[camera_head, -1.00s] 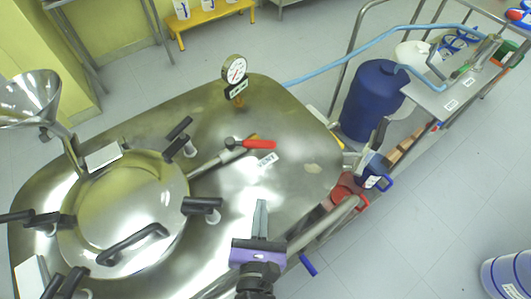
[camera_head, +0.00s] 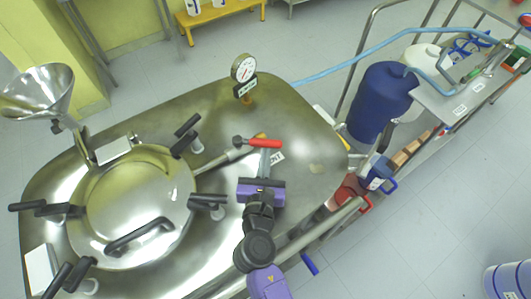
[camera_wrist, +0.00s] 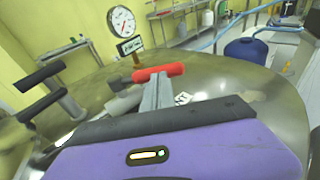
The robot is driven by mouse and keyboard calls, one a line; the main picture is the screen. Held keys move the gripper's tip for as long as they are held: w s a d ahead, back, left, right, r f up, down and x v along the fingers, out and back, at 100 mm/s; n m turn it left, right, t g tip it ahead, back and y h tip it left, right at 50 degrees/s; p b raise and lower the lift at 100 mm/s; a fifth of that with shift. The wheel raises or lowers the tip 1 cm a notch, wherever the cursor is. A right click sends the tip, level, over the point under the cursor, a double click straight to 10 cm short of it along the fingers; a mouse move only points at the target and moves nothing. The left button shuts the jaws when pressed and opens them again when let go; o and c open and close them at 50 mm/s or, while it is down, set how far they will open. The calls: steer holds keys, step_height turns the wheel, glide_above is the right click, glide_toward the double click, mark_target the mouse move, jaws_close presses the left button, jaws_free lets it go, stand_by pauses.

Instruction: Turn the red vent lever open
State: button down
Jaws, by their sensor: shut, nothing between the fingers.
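The red vent lever (camera_head: 264,143) sits on a metal pipe stub on top of the steel reactor lid (camera_head: 300,120), pointing right in the head view. It also shows in the wrist view as a red handle (camera_wrist: 158,72). My gripper (camera_head: 264,158) is shut and empty, with its grey fingers upright together just below the lever in the head view. In the wrist view the fingertips (camera_wrist: 157,80) overlap the lever's lower edge; I cannot tell whether they touch it. A small label (camera_head: 277,157) lies right behind the fingers, partly hidden.
A pressure gauge (camera_head: 244,68) stands on the lid behind the lever. A round hatch (camera_head: 130,205) with black clamp handles is at the left, with a steel funnel (camera_head: 38,92) beyond. A blue drum (camera_head: 382,100) and a trolley stand at the right.

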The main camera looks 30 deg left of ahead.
mark_target(271, 145)
steer(key=shift+w+a+f, duration=0.1)
steer(key=shift+w+a, duration=0.1)
steer(key=shift+w, duration=0.25)
steer(key=shift+w, duration=0.1)
steer(key=shift+w+p, duration=0.35)
steer(key=shift+w, duration=0.25)
steer(key=shift+w+p, duration=0.3)
steer(key=shift+w, duration=0.6)
steer(key=shift+r+x, duration=0.2)
steer(key=shift+x, duration=1.15)
steer(key=shift+w+a, duration=0.1)
